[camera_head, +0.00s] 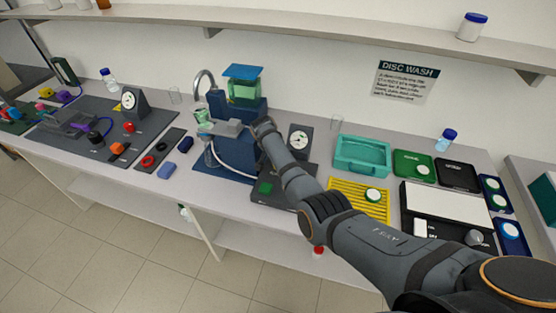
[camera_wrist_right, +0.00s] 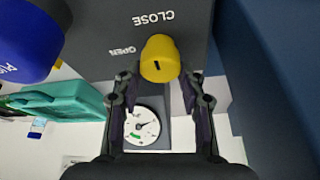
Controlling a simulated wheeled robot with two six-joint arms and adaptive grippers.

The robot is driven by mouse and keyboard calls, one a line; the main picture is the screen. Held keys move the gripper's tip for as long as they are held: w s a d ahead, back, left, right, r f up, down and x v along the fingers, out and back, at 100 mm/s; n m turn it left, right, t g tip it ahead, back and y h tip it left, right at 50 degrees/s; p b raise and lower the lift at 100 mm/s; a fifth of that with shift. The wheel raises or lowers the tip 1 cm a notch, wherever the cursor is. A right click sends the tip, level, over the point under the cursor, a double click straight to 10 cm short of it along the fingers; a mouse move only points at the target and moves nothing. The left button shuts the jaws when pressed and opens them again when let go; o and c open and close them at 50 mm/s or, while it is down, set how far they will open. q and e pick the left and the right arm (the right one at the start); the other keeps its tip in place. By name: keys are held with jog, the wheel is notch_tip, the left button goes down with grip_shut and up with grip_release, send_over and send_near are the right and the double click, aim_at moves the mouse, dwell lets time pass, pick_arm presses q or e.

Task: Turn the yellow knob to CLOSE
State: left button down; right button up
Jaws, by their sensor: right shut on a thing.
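The yellow knob (camera_wrist_right: 159,56) sits on a dark grey panel (camera_wrist_right: 100,32) in the right wrist view. The words CLOSE and OPEN appear upside down on the panel, above and to the left of the knob. A short black mark shows on the knob's face, towards the lower side in this view. My right gripper (camera_wrist_right: 159,80) is shut on the knob, with one finger on each side. In the head view my right arm reaches across the bench to the blue rig (camera_head: 236,108), and the knob is hidden there. My left gripper is not in view.
A round gauge (camera_wrist_right: 141,126) shows between my fingers in the wrist view. A blue cap (camera_wrist_right: 28,42) is at its left. In the head view a teal tray (camera_head: 362,155) and a yellow rack (camera_head: 345,190) stand right of the rig, near my forearm.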

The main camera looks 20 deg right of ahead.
dwell(0.5)
jog(key=o, duration=1.1)
jog(key=shift+o, duration=0.2)
jog(key=v, duration=1.2)
